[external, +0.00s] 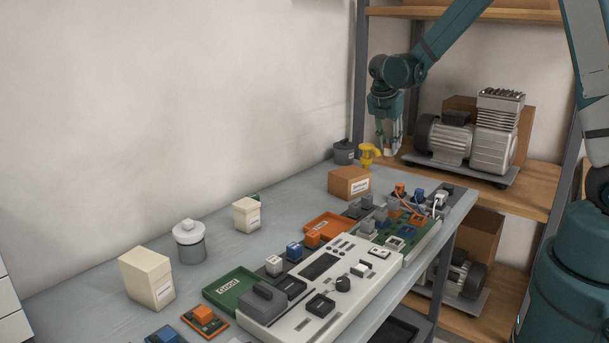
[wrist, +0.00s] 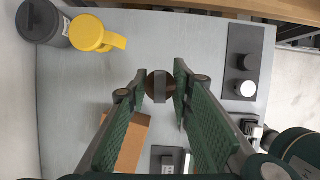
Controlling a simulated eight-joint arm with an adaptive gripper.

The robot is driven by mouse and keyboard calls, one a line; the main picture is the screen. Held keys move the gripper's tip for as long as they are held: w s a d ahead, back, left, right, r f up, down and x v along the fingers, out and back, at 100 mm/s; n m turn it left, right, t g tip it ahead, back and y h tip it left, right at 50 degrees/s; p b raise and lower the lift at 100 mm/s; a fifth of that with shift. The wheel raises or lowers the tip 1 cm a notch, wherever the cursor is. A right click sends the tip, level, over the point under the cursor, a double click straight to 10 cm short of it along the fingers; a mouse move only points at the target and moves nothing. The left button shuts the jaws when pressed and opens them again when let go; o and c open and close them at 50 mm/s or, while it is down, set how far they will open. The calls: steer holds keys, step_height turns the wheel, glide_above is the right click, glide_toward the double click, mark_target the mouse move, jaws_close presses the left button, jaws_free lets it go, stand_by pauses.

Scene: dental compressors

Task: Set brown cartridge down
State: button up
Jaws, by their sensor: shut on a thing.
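My gripper (wrist: 159,86) is shut on the brown cartridge (wrist: 152,82), which shows end-on in the wrist view as a small round brown thing with a grey strip across it. The cartridge sits between the two green-padded fingers, over the grey table (wrist: 90,85). In the external view my gripper (external: 389,150) points down near the far end of the table, just right of a yellow item. The cartridge is too small to make out clearly there. Its height above the table is hard to tell.
A yellow item (wrist: 88,33) with a handle and a dark grey canister (wrist: 38,20) stand at the upper left. A cardboard box (wrist: 130,140) is below left. A dark panel (wrist: 245,65) with knobs is at the right. Bare table lies between.

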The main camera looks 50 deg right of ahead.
steer(key=w+a, duration=0.1)
steer(key=w, duration=1.2)
steer(key=shift+w+a+m, duration=0.3)
steer(key=shift+w+a, duration=0.05)
steer(key=shift+f, duration=0.15)
step_height(320, 180, down, 6)
steer(key=shift+f, duration=0.15)
steer(key=shift+f, duration=1.8)
steer(key=shift+f, duration=0.2)
steer(key=o, duration=0.9)
steer(key=shift+r, duration=0.15)
